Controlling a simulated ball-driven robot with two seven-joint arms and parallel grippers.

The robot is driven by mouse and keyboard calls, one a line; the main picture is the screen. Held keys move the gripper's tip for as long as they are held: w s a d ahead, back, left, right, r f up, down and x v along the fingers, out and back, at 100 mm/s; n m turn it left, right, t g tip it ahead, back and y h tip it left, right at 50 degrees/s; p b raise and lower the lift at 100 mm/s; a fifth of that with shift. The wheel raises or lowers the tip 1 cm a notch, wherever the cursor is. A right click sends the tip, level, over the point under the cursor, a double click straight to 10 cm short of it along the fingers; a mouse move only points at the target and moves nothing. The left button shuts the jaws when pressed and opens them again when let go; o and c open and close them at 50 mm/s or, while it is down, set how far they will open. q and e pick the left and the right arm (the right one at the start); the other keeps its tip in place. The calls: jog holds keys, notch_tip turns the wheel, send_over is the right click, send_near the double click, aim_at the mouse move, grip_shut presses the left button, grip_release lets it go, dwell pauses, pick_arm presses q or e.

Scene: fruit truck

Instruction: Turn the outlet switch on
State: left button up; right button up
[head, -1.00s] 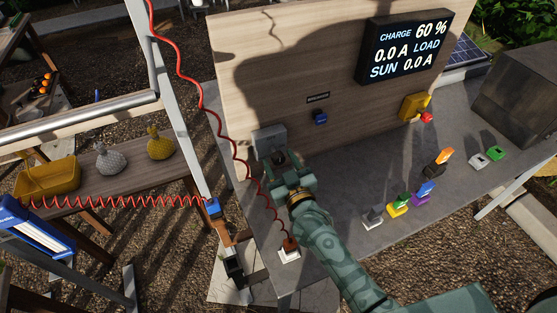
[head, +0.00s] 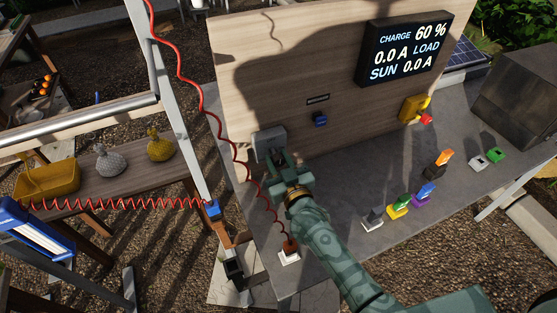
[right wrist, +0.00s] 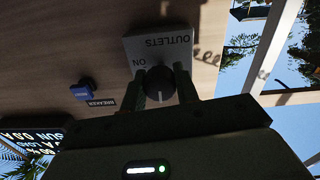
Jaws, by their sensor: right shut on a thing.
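The grey outlet switch box (head: 264,138) is fixed low on the left part of the wooden panel. In the right wrist view the box (right wrist: 165,45) appears upside down, with the words OUTLETS and ON. Its dark round knob (right wrist: 160,84) has a pale pointer mark, which does not point at the ON label. My right gripper (head: 279,158) is at the front of the box. In the right wrist view its fingers (right wrist: 161,78) are on both sides of the knob and shut on it. The knob is hidden in the head view. My left gripper is not in view.
A blue breaker switch (head: 320,119) and a yellow box with a red button (head: 426,117) sit to the right. A display (head: 408,48) reads charge 60 % and load 0.0 A. Coloured plugs (head: 421,193) stand on the grey counter (head: 345,190). A red coiled cable (head: 236,157) hangs close left.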

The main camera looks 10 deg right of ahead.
jog(key=m+p, duration=0.1)
jog(key=m, duration=0.2)
jog(key=shift+r+m+p, duration=0.1)
jog(key=shift+m+p, duration=0.25)
jog(key=shift+m, duration=0.05)
jog(key=m+p, duration=0.1)
jog(key=m, duration=0.7)
jog(key=shift+m, duration=0.4)
jog(key=shift+m+g, duration=0.3)
jog(key=shift+m, duration=1.9)
jog(key=o, duration=1)
jog(key=shift+c, duration=0.2)
jog(key=s+d+p, duration=0.2)
jog(key=s+d, duration=0.1)
jog(key=s, duration=1.3)
jog(key=shift+r, duration=0.15)
